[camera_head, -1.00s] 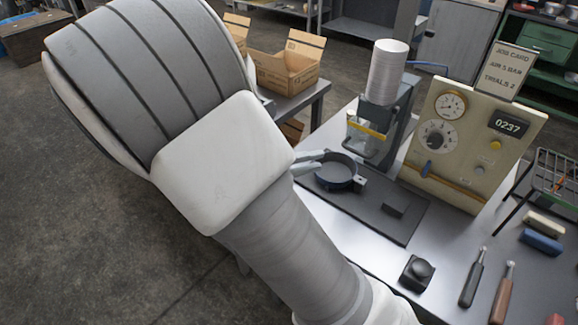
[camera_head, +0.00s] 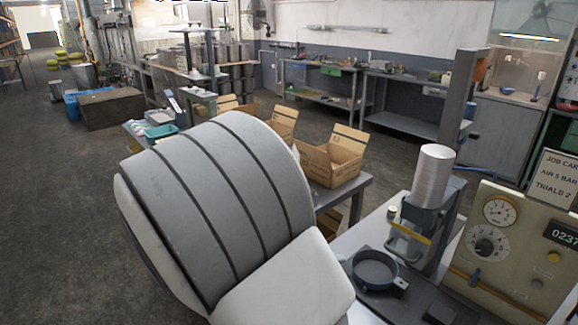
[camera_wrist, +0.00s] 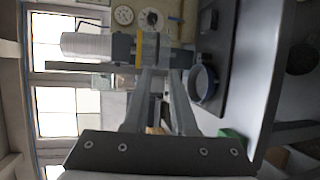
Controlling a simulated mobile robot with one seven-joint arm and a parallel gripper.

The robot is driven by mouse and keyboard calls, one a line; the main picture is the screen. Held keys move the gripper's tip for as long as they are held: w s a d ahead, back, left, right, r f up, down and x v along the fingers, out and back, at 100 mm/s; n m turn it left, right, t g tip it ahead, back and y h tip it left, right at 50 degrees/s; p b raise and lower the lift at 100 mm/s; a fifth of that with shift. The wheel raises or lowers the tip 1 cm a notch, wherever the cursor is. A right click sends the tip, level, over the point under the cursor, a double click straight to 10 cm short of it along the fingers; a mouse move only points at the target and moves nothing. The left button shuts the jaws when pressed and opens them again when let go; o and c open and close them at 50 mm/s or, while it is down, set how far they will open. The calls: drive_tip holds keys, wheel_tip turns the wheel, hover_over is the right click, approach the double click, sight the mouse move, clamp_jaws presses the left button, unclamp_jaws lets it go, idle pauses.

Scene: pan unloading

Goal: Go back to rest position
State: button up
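The round dark pan (camera_head: 374,269) with a blue-grey rim lies flat on the dark mat on the bench, in front of the press (camera_head: 428,205). It also shows in the wrist view (camera_wrist: 204,84), to the right of my fingers and apart from them. My gripper (camera_wrist: 161,74) shows in the wrist view with its two fingers apart and nothing visible between them. In the head view my large grey and white arm link covers the lower middle, and the gripper itself is hidden.
The gauge panel (camera_head: 510,245) stands right of the press. A side table (camera_head: 345,188) with open cardboard boxes (camera_head: 332,160) stands behind my arm. Other benches line the back wall. Bare floor (camera_head: 60,215) lies to the left.

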drive_tip(key=s+d+r+m+g+y, duration=0.3)
drive_tip(key=s+d+y, duration=0.2)
drive_tip(key=s+y, duration=0.65)
wheel_tip(320, 180, up, 6)
drive_tip(key=s+a+t+y, duration=0.1)
drive_tip(key=s+t+y, duration=0.1)
drive_tip(key=t+y, duration=0.1)
drive_tip(key=shift+s+a+f+m+t+y, duration=0.15)
drive_tip(key=shift+a+m+t+y, duration=0.2)
drive_tip(key=shift+t, duration=0.55)
drive_tip(key=shift+d, duration=0.25)
